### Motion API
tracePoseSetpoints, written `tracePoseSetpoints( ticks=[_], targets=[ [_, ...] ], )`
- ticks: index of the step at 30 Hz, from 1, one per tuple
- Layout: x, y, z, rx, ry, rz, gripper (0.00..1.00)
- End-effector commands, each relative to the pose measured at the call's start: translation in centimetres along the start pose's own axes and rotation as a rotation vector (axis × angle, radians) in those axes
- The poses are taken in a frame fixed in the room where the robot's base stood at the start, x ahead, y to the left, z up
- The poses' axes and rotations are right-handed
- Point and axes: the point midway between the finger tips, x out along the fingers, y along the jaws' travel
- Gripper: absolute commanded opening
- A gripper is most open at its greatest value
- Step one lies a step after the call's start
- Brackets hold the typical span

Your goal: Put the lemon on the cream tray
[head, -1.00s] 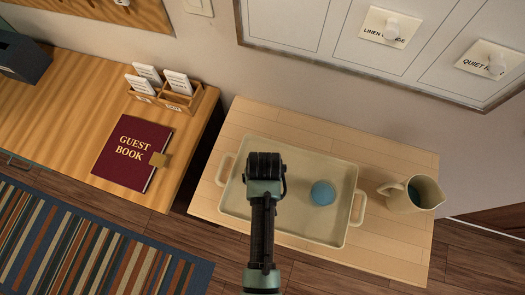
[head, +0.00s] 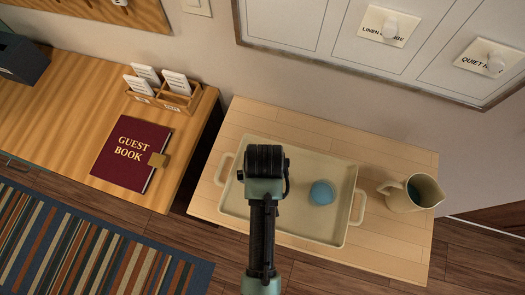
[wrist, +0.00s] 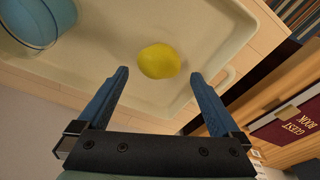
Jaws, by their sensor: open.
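The yellow lemon (wrist: 159,61) shows in the wrist view, just beyond and between the two fingertips, and appears to lie on the cream tray's floor near one corner. My gripper (wrist: 160,74) is open, with a finger on each side and a gap between each finger and the lemon. The cream tray (head: 298,150) has two handles and stands on a light wooden table. It also shows in the wrist view (wrist: 105,55). In the head view my arm is over the tray's left half, and the lemon and fingers are hidden.
A round blue item (head: 322,192) is in the tray's right half; in the wrist view it looks like a cup (wrist: 38,22). A cream jug (head: 416,193) stands right of the tray on the table (head: 385,240). A guest book (head: 133,153) and card holder (head: 165,97) are on the left cabinet.

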Motion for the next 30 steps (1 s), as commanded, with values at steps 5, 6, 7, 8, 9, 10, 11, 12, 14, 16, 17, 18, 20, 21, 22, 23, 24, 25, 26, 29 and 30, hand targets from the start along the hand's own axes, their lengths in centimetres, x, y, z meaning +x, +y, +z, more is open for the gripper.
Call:
tracePoseSetpoints(
  ticks=[5, 6, 7, 8, 9, 10, 11, 12, 14, 16, 17, 18, 20, 21, 22, 23, 24, 25, 26, 29, 30],
  targets=[
    [-3.4, 0.0, -0.1, -0.001, 0.003, 0.0, 1.0],
    [-4.0, 0.0, -0.1, -0.001, 0.003, 0.0, 1.0],
    [-4.5, 0.0, -0.1, -0.001, 0.003, 0.0, 1.0],
    [-4.8, 0.0, -0.1, -0.001, 0.002, 0.0, 1.0],
    [-5.3, 0.0, -0.1, -0.001, 0.002, 0.0, 1.0],
    [-5.6, 0.0, 0.0, -0.001, 0.001, 0.0, 1.0],
    [-5.8, 0.0, 0.0, -0.001, 0.001, 0.0, 1.0],
    [-6.1, -0.1, 0.0, -0.001, 0.0, 0.0, 1.0],
    [-6.3, -0.1, 0.0, -0.001, 0.0, 0.0, 1.0],
    [-6.5, 0.0, 0.0, -0.001, 0.0, 0.0, 1.0],
    [-6.6, 0.0, -0.1, -0.001, 0.004, 0.0, 1.0],
    [-6.8, 0.1, -0.6, 0.0, 0.019, 0.003, 1.0],
    [-7.6, 0.3, -2.1, 0.001, 0.071, 0.013, 1.0],
    [-8.6, 0.6, -3.7, 0.003, 0.13, 0.023, 1.0],
    [-9.6, 0.9, -5.2, 0.004, 0.186, 0.032, 1.0],
    [-10.9, 1.2, -7.0, 0.006, 0.253, 0.043, 1.0],
    [-13.0, 1.6, -9.7, 0.008, 0.357, 0.058, 1.0],
    [-15.0, 1.8, -11.7, 0.009, 0.443, 0.07, 1.0],
    [-17.2, 2.1, -13.7, 0.01, 0.532, 0.081, 1.0],
    [-25.8, 2.6, -19.5, 0.017, 0.842, 0.112, 1.0],
    [-29.6, 2.6, -21.2, 0.018, 0.963, 0.122, 1.0]
  ],
)
